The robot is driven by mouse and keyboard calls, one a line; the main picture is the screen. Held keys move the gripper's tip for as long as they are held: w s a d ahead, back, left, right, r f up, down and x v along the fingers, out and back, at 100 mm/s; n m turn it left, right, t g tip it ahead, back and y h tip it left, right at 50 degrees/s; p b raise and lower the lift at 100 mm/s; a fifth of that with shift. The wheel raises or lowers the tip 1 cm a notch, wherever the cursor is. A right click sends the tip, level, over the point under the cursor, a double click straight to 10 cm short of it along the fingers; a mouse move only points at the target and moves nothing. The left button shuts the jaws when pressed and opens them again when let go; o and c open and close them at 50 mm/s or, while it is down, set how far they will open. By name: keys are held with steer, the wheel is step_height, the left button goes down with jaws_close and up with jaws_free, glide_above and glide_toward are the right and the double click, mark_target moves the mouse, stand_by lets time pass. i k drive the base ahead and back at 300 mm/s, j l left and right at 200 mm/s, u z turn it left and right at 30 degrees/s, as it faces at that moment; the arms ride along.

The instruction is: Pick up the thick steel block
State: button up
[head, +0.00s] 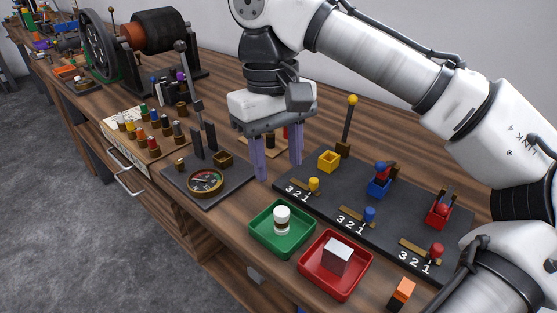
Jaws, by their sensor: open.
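A thick steel block (337,256), a grey cube with a pale top, sits in the red tray (309,278) near the front edge of the bench. My gripper (278,170) has two purple fingers that point down and stand apart, with nothing seen between them. It is up and to the left of the block, above the bench between the gauge board and the dark numbered panel. The block is fully clear of the gripper.
The dark panel (400,226) carries yellow, blue and red levers and small boxes. A gauge (205,181) with upright posts stands left. An orange-black block (401,292) lies right.

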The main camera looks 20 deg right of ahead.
mark_target(337, 256)
steer(key=z, duration=0.7)
steer(key=k, duration=0.65)
